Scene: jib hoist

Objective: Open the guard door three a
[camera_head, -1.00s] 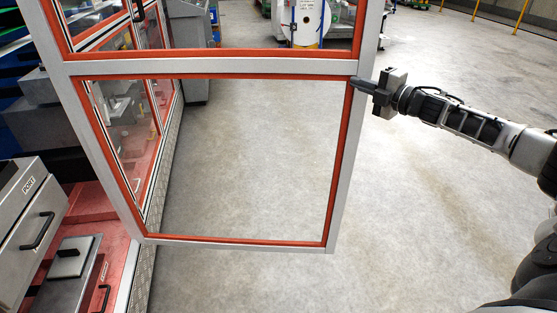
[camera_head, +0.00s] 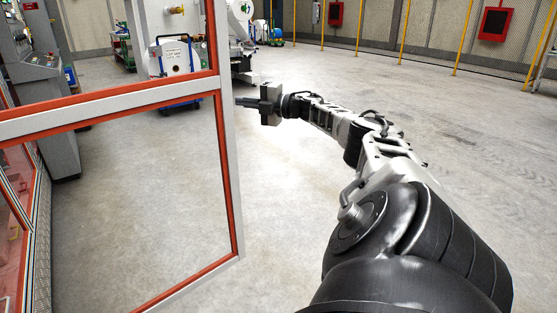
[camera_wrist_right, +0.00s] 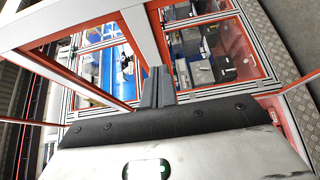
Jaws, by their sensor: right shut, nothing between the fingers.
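The guard door (camera_head: 226,130) is a grey metal frame with red-orange inner edging and clear panes. It stands swung out at the left of the head view, with its free edge towards the right. My right gripper (camera_head: 240,102) is shut and empty at that free edge, near the crossbar's height. Whether it touches the frame I cannot tell. In the right wrist view the shut fingers (camera_wrist_right: 158,85) point at the grey and red frame (camera_wrist_right: 148,38), with the machine enclosure beyond. My left gripper is not in view.
A grey control console (camera_head: 42,90) stands at the left behind the door. A white machine (camera_head: 178,55) stands at the back. Yellow posts (camera_head: 404,32) line the rear wall. The concrete floor (camera_head: 290,185) right of the door is open.

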